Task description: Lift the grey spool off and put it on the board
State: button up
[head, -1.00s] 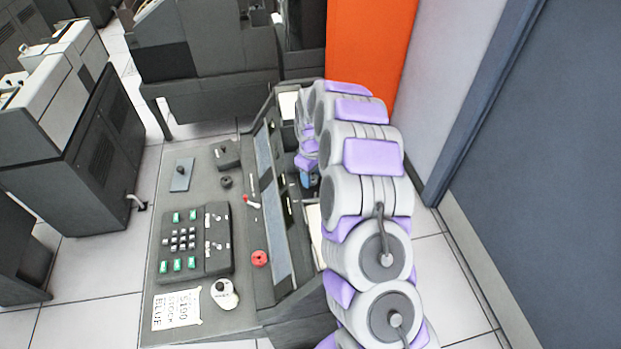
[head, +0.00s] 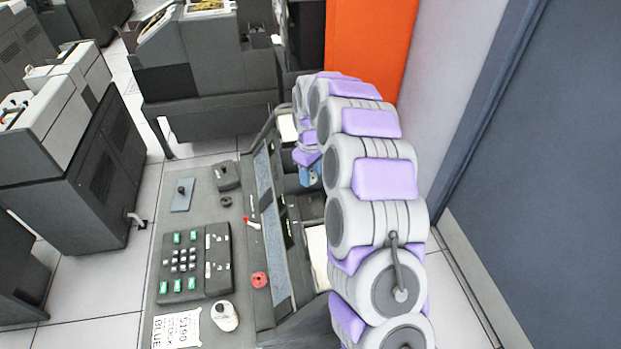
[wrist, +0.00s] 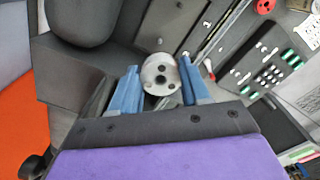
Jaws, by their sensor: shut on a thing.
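The grey spool (wrist: 161,76), a round metal piece with dark holes in its end face, sits between the two blue fingers of my gripper (wrist: 160,82) in the wrist view. The fingers are shut on its sides. In the head view my gripper (head: 311,176) shows as a small blue patch beyond my arm, over the right part of the console; the spool is hidden there. The console's dark grey flat top (head: 206,217) lies to the left of my gripper. I cannot tell for sure which surface is the board.
On the console are a keypad (head: 184,261), a red knob (head: 259,279), a red-tipped lever (head: 251,222), a white round piece (head: 224,316) and a paper sign (head: 177,328). A dark machine (head: 208,90) stands behind. An orange panel (head: 367,48) and wall are close on the right.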

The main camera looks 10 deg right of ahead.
jog(key=shift+r+p, duration=0.65)
jog(key=shift+r, duration=0.9)
jog(key=shift+s, duration=0.1)
